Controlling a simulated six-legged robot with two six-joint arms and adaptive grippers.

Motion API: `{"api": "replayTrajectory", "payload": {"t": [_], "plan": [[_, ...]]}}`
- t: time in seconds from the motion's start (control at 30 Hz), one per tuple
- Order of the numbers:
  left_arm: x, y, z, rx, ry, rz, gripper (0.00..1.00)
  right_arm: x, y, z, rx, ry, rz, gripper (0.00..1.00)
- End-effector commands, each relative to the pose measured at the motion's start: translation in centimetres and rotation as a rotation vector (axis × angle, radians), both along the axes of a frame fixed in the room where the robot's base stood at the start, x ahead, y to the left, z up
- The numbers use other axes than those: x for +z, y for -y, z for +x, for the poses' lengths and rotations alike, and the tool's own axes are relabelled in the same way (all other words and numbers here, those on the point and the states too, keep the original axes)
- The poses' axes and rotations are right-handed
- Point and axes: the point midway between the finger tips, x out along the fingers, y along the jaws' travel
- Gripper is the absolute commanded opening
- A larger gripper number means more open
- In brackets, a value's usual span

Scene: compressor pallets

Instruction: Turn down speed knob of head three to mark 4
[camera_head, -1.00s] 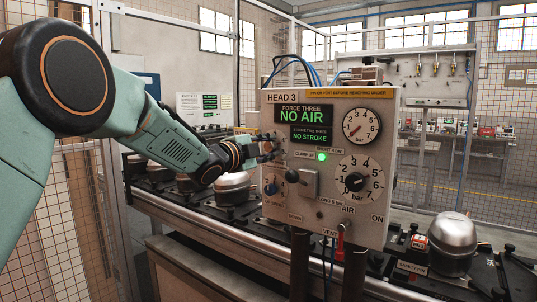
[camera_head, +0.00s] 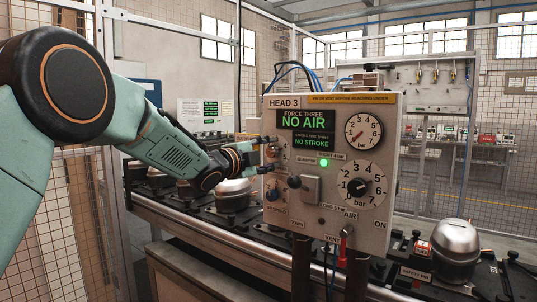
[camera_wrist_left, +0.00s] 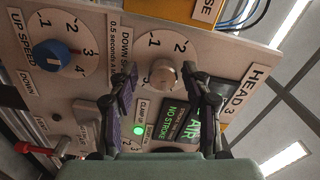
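The HEAD 3 control panel (camera_head: 376,222) stands in front of me. In the left wrist view, a silver knob (camera_wrist_left: 163,74) sits on a white dial beside the label DOWN SPEED (camera_wrist_left: 121,42). My left gripper (camera_wrist_left: 160,72) is open, one finger on each side of the silver knob, with no clear contact. In the head view this gripper (camera_head: 271,155) is at the panel's left edge. My right gripper is not in view.
A blue UP SPEED knob (camera_wrist_left: 52,54) sits beside the down speed dial. The panel also bears a large bar dial (camera_head: 361,187), a gauge (camera_head: 363,132), a lever with a black ball (camera_head: 294,182) and a red-handled valve (camera_head: 342,258). Compressors (camera_head: 455,240) stand on the line.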

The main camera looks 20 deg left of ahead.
Motion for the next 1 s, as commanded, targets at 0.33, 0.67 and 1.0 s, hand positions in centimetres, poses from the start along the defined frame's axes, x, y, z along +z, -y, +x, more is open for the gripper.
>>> {"api": "replayTrajectory", "payload": {"t": [0.33, 0.67, 1.0], "plan": [[0.3, 0.0, -0.2, -0.001, 0.005, -0.001, 0.52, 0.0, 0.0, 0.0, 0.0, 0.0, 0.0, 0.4], [0.4, -1.5, -3.9, 0.0, 0.005, -0.005, 0.52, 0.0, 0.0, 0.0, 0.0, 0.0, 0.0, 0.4], [0.3, -3.3, -9.1, 0.0, 0.004, -0.005, 0.52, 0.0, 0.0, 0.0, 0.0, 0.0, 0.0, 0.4]]}}
